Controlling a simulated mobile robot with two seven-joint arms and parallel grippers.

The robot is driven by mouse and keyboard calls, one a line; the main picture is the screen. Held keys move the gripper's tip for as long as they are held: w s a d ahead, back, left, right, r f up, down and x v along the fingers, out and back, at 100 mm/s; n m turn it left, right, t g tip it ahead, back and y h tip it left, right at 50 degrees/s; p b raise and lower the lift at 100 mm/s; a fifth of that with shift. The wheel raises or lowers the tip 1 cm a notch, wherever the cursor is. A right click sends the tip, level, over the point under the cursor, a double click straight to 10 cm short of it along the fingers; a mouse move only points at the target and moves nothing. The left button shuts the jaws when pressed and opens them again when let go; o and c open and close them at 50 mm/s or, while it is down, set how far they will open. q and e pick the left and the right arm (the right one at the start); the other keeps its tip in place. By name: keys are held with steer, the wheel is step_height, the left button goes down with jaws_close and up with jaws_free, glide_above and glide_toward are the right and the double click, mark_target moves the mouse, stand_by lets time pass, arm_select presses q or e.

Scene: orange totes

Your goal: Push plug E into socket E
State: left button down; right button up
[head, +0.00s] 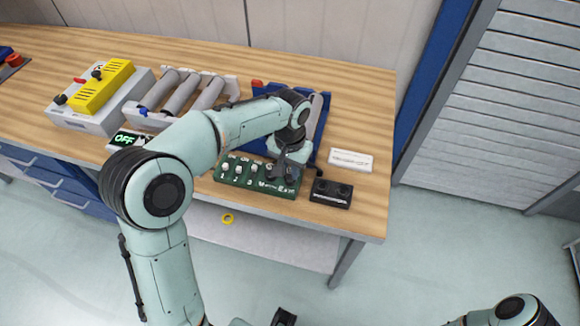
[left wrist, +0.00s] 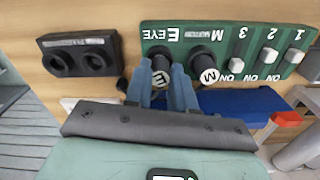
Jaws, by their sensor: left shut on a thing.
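The green panel (head: 232,181) lies near the table's front edge; in the left wrist view it (left wrist: 255,30) shows upside down, with "E EYE" and "M" labels and numbered switches. My left gripper (head: 284,172) is over its right end. In the left wrist view my left gripper (left wrist: 163,82) is shut on plug E (left wrist: 161,77), a black plug with a white round E label. The plug's front end is at the panel beside the E label; I cannot tell how deep it sits. Socket E is hidden behind the plug. A black M plug (left wrist: 208,74) stands beside it.
A black box with two round holes (head: 331,193) sits right of the panel; a white labelled block (head: 350,160) lies behind it. A blue tray (head: 312,75) and grey rollers (head: 180,92) are behind my arm.

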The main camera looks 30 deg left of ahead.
arm_select(q)
steer(key=shift+f, duration=0.15)
steer(key=c, duration=0.9)
jaws_free()
steer(key=shift+o, duration=0.2)
step_height(320, 180, up, 14)
steer(key=p, duration=0.2)
steer(key=shift+f, duration=0.25)
arm_select(e)
steer(key=r, duration=0.1)
steer(key=w+r, duration=0.1)
steer(key=shift+w+r, duration=0.15)
steer(key=shift+r, duration=0.2)
arm_select(q)
steer(key=shift+f, duration=0.1)
